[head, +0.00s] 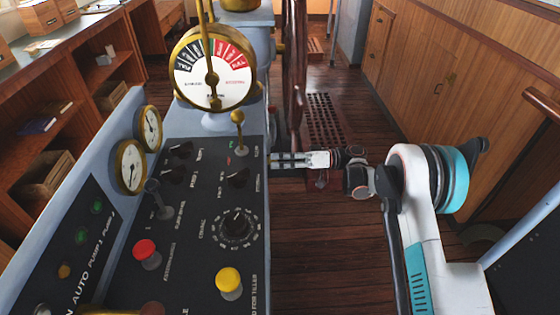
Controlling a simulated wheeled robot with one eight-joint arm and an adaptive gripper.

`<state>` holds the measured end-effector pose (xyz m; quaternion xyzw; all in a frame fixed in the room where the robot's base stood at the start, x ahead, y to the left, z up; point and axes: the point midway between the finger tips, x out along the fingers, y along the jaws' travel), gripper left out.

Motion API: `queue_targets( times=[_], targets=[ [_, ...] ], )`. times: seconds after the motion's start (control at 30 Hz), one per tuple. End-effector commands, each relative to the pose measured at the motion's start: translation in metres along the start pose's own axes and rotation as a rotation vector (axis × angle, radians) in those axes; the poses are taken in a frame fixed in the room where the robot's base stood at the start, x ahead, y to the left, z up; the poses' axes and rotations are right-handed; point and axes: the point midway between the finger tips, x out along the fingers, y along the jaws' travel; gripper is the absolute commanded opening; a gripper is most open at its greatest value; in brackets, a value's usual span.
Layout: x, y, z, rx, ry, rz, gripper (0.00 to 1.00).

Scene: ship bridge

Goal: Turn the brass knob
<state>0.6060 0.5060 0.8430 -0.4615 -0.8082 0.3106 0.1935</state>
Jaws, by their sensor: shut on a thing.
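A small brass ball knob on a short stem (238,117) stands upright near the upper right corner of the dark control panel (190,255). My gripper (272,160) comes in from the right, level, with its fingers pointing left at the console's right edge, lower than and to the right of that ball. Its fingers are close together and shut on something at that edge. The held part is too small and hidden by the fingers to make out; I cannot tell whether it is a brass knob on the console's side.
A round brass-rimmed telegraph dial (215,75) with a lever stands behind the panel. A red button (145,249), a yellow button (229,281) and a black dial (237,222) are on the panel. A wooden wheel (294,60) stands beyond my gripper. The floor (320,250) right of the console is clear.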

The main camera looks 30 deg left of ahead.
Motion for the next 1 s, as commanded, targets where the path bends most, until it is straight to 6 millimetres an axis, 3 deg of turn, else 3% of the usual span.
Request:
queue_targets(
  times=[0.03,0.07,0.13,0.17,0.57,0.67,1.0],
  targets=[
    [0.000,0.001,0.002,0.001,-0.004,0.001,0.10],
    [0.000,0.001,0.002,0.001,-0.005,0.001,0.36],
    [0.000,0.001,0.002,0.001,-0.004,0.000,0.52],
    [0.000,0.001,0.002,0.001,-0.004,0.000,0.54],
    [-0.005,0.000,0.001,0.001,-0.001,0.001,0.54],
    [-0.016,0.001,0.001,0.001,0.000,0.001,0.54],
    [-0.084,0.001,0.001,0.001,0.000,0.002,0.54]
  ],
)
